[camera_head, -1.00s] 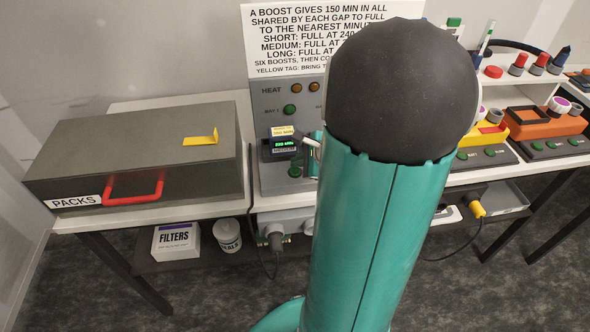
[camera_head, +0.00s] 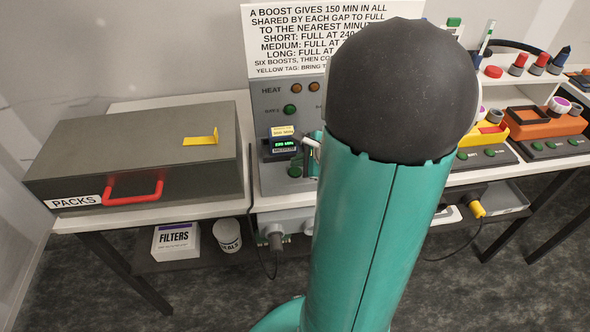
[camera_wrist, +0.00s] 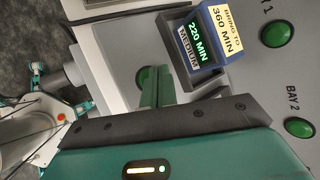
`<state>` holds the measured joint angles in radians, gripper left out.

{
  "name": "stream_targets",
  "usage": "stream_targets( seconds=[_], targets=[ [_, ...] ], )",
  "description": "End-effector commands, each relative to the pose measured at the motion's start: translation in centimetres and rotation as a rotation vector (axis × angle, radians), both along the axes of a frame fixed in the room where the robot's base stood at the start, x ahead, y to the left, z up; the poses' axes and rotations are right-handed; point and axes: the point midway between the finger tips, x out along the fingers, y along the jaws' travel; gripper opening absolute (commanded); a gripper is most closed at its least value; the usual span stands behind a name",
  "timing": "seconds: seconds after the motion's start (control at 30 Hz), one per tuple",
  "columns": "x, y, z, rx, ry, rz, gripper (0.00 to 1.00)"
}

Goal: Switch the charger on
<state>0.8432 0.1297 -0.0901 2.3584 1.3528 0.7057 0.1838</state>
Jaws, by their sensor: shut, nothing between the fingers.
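The charger is a grey panel (camera_head: 268,98) marked HEAT, with two orange lamps and green buttons. In the wrist view the Bay 1 button (camera_wrist: 277,33) and Bay 2 button (camera_wrist: 299,128) show at right. A battery pack (camera_wrist: 195,48) sits in the charger, its display reading 220 MIN, MEDIUM, with a yellow tag saying BRING TO 360 MIN. Another green button (camera_wrist: 144,75) lies below the pack, partly hidden by my gripper (camera_wrist: 154,84). My gripper is shut and empty, its fingertips over that button; contact cannot be told. My arm hides much of the charger in the head view.
A grey PACKS box (camera_head: 135,155) with a red handle stands at left. A FILTERS box (camera_head: 176,241) and white tub (camera_head: 228,236) sit on the lower shelf. Yellow and orange devices (camera_head: 545,124) stand at right. A printed sign (camera_head: 290,40) rises behind the charger.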

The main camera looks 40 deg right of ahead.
Motion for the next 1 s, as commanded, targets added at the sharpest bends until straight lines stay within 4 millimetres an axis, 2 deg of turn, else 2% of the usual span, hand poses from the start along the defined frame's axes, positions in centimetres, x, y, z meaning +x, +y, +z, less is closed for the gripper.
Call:
stream_targets(
  seconds=[1.0],
  targets=[
    [0.0, 0.0, -1.0, 0.001, 0.0, -0.001, 0.0]
  ],
)
